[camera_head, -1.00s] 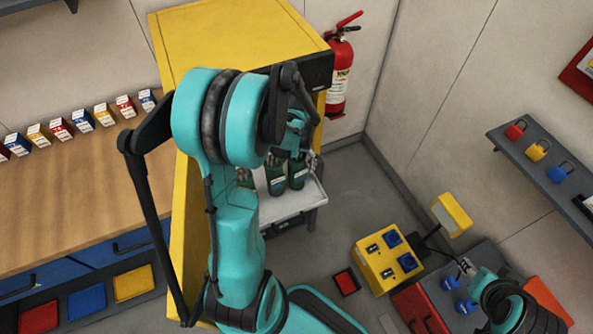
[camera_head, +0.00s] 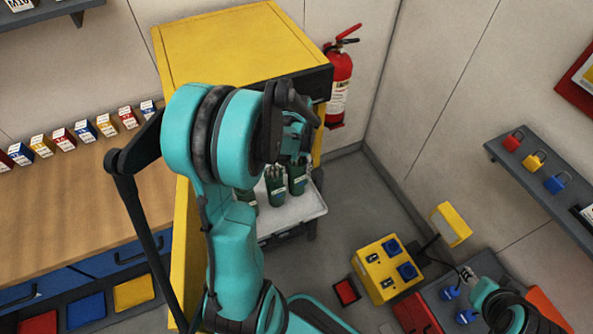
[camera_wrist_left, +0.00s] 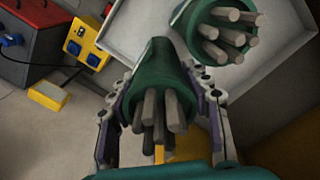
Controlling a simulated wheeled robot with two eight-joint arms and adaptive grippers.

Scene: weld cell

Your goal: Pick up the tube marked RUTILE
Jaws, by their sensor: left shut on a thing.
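My left gripper (camera_head: 297,152) is shut on a dark green tube (camera_head: 297,180) of grey rods at the right of a pale tray (camera_head: 300,208). In the left wrist view its fingers (camera_wrist_left: 162,118) sit on both sides of this tube (camera_wrist_left: 158,62), at the rod end. I cannot tell whether the tube touches the tray. Another green tube (camera_head: 275,190) with rods stands just left of it, and a third (camera_head: 247,198) is partly hidden by my arm. Their pale labels are too small to read, so RUTILE cannot be made out. My right gripper (camera_head: 467,273) is small and unclear at lower right.
A yellow cabinet (camera_head: 235,45) stands close behind my left arm, with a red extinguisher (camera_head: 339,90) beside it. A wooden bench (camera_head: 90,205) is at left. A yellow socket box (camera_head: 388,268) stands at lower right. Floor between tray and box is clear.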

